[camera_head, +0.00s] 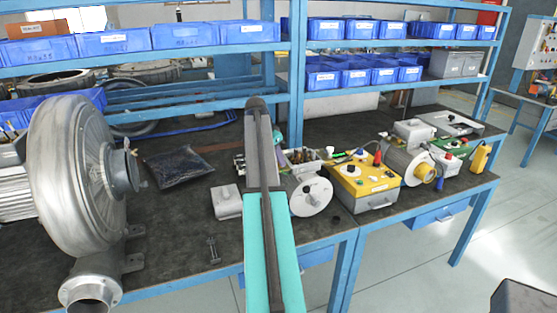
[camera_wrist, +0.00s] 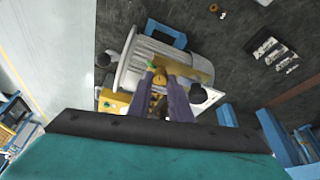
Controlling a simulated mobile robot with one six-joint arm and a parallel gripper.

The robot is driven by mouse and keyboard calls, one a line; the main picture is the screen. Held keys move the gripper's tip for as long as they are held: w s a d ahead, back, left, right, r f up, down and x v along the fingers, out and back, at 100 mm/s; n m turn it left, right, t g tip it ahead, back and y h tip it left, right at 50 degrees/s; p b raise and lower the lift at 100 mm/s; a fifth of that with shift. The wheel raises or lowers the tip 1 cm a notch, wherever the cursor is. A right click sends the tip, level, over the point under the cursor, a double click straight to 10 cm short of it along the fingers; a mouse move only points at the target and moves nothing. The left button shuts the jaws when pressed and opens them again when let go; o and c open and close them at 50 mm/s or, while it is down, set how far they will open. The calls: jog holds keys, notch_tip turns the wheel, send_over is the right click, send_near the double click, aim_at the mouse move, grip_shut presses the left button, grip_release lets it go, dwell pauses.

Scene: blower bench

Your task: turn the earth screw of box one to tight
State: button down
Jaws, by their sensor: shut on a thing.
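In the wrist view my gripper (camera_wrist: 163,78) is shut on a small brass-coloured piece (camera_wrist: 159,84), which looks like the earth screw. It is at the side of a grey finned motor (camera_wrist: 146,58), beside a yellowish plate (camera_wrist: 190,66). A small green spot shows by the left fingertip. The fingers hide most of the screw and its seat, so its turn position cannot be read. In the head view a motor with an open terminal box (camera_head: 309,192) stands just right of my arm. My gripper is hidden behind the arm there. I cannot read which box is box one.
A large blower (camera_head: 75,175) fills the bench's left. A grey box (camera_head: 226,202) and a bag (camera_head: 180,166) lie left of my arm. A yellow test box (camera_head: 362,186) and a second motor (camera_head: 405,163) stand right. Shelves with blue bins (camera_head: 200,35) rise behind.

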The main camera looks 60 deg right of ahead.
jog(key=c, duration=1.6)
grip_release()
jog(key=shift+a+r+n+t, duration=0.1)
jog(key=shift+n+t, duration=0.2)
jog(key=shift+n, duration=0.2)
